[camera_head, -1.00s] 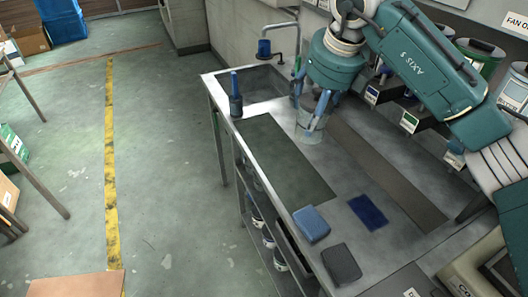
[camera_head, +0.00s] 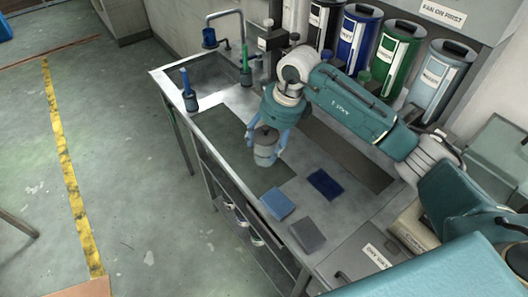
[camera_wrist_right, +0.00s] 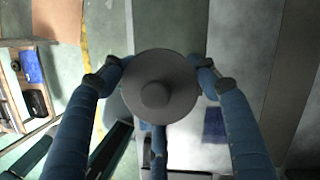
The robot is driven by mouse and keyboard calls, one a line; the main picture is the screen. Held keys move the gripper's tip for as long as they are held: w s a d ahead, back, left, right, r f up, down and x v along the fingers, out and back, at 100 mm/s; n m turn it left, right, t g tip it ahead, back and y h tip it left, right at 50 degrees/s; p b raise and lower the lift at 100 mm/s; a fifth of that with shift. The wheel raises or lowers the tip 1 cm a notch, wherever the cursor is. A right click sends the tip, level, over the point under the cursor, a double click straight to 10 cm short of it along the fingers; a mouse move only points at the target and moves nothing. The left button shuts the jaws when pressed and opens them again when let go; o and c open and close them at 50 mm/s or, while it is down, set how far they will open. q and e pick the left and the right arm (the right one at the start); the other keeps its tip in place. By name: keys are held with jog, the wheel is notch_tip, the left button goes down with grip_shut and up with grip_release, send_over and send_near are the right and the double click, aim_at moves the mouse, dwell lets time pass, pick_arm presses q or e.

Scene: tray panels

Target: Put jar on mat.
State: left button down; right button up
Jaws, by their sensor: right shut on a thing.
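The jar (camera_head: 265,150) is pale grey with a dark round knobbed lid, which shows from above in the right wrist view (camera_wrist_right: 160,88). My right gripper (camera_head: 267,138) is shut on it, with blue fingers around its sides, and it looks upright. A flat dark green panel (camera_head: 222,122) lies on the counter, and the jar appears over its right part. I cannot tell whether the jar touches it. A thin dark blue mat-like square (camera_head: 325,184) lies bare to the right of the jar. My left gripper is not in view.
A blue block (camera_head: 277,203) and a grey block (camera_head: 307,235) sit near the counter's front. A long dark strip (camera_head: 345,156) runs along the back. A blue bottle-like item (camera_head: 188,92) and a tap (camera_head: 228,14) stand at the far end. Several bins (camera_head: 395,55) line the wall.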

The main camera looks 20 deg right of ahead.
aim_at(265, 158)
jog(key=shift+f, duration=1.25)
notch_tip(265, 158, down, 4)
jog(key=shift+a+r+p, duration=0.1)
jog(key=shift+r+p, duration=0.15)
jog(key=shift+p, duration=0.55)
jog(key=shift+f, duration=0.35)
jog(key=shift+c, duration=0.2)
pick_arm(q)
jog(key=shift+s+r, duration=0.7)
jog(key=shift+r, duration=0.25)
pick_arm(e)
jog(key=shift+f, duration=0.1)
jog(key=o, duration=1.9)
